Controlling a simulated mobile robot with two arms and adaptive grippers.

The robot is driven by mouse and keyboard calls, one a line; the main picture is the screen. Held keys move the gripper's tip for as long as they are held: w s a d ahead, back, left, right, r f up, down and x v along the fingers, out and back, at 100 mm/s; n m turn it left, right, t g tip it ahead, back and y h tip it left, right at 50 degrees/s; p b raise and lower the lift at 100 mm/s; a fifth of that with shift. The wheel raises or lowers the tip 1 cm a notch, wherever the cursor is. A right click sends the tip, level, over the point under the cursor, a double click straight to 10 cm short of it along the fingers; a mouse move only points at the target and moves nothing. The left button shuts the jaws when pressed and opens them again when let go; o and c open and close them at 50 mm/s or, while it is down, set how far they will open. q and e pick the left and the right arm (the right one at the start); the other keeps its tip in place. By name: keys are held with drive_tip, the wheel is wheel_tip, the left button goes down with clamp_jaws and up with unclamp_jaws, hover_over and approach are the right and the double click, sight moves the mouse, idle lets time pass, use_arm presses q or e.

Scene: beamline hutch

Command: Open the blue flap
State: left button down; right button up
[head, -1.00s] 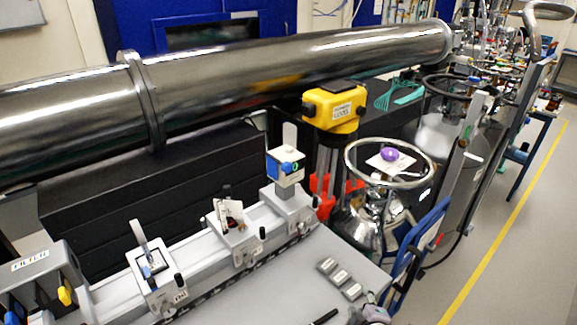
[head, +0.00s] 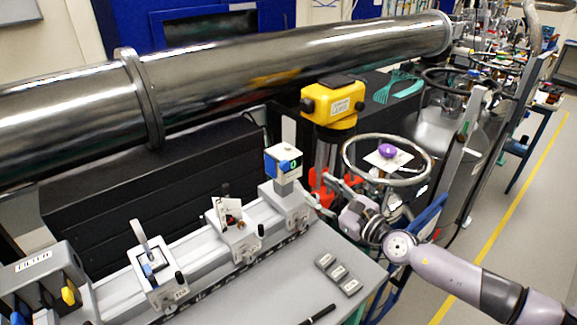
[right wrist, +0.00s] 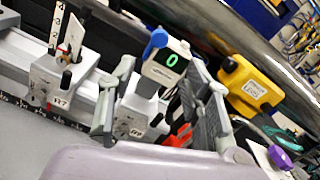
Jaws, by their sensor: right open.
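A white box with a small green "0" display (head: 284,166) stands on a post at the right end of the rail. A blue piece (head: 290,165), which looks like a flap, is on its front. In the right wrist view the blue piece (right wrist: 155,42) stands out at the box's upper left, beside the display (right wrist: 172,60). My right gripper (head: 325,193) is open and empty, to the right of the box's post and below the box. In the right wrist view its fingers (right wrist: 160,92) frame the box from a distance. My left gripper is not in view.
The rail also carries a mirror mount (head: 232,228), another mount (head: 155,275) and a filter box (head: 45,285) with a yellow tab. A yellow device (head: 333,105) and a ringed vessel (head: 425,172) stand behind my right arm. Grey blocks (head: 338,272) lie on the table.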

drive_tip(key=b, duration=0.1)
approach(287, 167)
drive_tip(key=x, duration=0.4)
drive_tip(key=shift+w, duration=0.1)
drive_tip(key=b+x, duration=0.2)
drive_tip(key=x, duration=0.2)
drive_tip(key=shift+a+f, duration=0.1)
drive_tip(key=shift+f, duration=0.05)
drive_tip(key=shift+w+a+b, duration=0.4)
drive_tip(key=shift+w+b, duration=0.1)
drive_tip(key=shift+w, duration=0.05)
drive_tip(key=shift+r, duration=0.2)
drive_tip(key=shift+c, duration=0.2)
clamp_jaws()
